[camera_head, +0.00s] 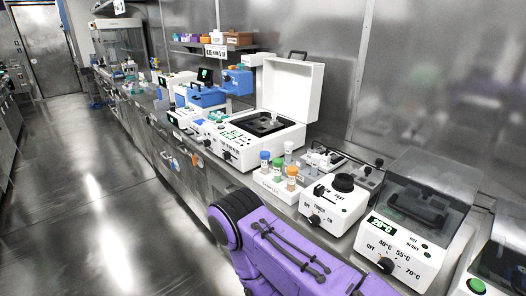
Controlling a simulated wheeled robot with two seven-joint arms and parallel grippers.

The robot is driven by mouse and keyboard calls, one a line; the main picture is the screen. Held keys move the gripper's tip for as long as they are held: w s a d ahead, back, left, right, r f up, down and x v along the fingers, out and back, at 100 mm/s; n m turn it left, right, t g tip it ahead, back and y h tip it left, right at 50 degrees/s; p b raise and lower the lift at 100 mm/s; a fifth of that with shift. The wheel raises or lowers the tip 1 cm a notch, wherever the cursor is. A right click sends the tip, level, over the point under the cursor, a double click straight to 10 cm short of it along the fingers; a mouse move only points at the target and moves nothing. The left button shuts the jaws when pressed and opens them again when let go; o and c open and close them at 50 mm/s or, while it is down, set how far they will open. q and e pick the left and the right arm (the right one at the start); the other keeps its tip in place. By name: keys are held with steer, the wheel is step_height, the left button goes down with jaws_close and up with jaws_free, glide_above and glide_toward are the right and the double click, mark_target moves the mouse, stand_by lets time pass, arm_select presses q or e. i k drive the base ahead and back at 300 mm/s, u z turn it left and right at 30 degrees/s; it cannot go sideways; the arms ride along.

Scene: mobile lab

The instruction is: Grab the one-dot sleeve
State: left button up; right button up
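I cannot make out a sleeve marked with one dot. A white rack (275,186) stands on the steel bench and holds several tubes with coloured caps, among them a blue-capped tube (265,160) and an orange-capped tube (291,177). Any dot marks there are too small to tell. A purple and black part of my own body fills the lower middle of the view and hides part of the bench's front edge. Neither of my grippers shows.
An open-lidded white machine (243,139) stands behind the rack. A white device with a black knob (331,205) and a clear-lidded heater reading 20°C (408,243) stand to the right. A shelf (222,46) hangs at the back. The floor (95,190) at left is clear.

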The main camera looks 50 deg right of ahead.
mark_target(300, 163)
steer(key=i, duration=1.5)
steer(key=z, duration=1.95)
